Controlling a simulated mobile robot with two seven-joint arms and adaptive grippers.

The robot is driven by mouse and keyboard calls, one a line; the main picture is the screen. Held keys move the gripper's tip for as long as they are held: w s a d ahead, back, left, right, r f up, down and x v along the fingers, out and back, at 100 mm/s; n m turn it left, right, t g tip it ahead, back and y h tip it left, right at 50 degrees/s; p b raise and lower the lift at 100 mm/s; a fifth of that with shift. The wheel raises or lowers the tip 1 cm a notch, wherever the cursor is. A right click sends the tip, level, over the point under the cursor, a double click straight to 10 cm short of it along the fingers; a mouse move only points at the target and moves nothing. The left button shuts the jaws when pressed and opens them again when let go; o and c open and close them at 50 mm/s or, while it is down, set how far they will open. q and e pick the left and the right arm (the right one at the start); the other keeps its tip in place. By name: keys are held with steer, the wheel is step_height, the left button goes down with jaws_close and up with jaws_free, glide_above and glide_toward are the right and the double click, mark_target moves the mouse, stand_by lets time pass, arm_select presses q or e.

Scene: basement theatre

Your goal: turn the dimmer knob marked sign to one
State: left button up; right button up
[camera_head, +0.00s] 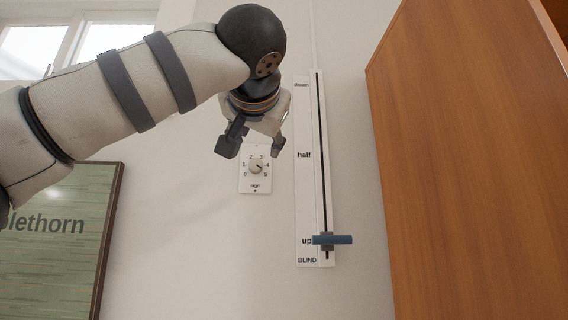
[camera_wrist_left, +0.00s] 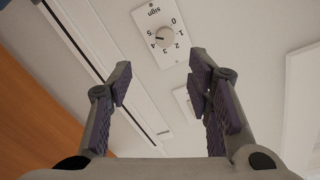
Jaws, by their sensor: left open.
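The dimmer knob (camera_head: 256,166) is a small round pale knob on a white wall plate (camera_head: 255,187) marked "sign", with numbers 0 to 5 around it. Its dark pointer mark is toward the 4 and 5 side; I cannot tell exactly where. The knob also shows at the top of the left wrist view (camera_wrist_left: 165,36), beyond the fingertips. My left gripper (camera_head: 252,148) is open and empty, its fingers pointing down just above the knob in the head view. In the left wrist view the gripper (camera_wrist_left: 160,75) has a wide gap between its fingers. My right gripper is not in view.
A tall BLIND slider (camera_head: 303,200) stands right of the knob, its blue handle (camera_head: 335,240) near "up". A wooden cabinet (camera_head: 470,160) fills the right. A framed green board (camera_head: 60,260) hangs lower left. Another white plate (camera_wrist_left: 185,103) shows in the left wrist view.

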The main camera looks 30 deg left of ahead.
mark_target(256, 164)
arm_select(q)
steer(key=x, duration=1.1)
steer(key=shift+w+a+r, duration=0.15)
steer(key=shift+a, duration=0.45)
jaws_close()
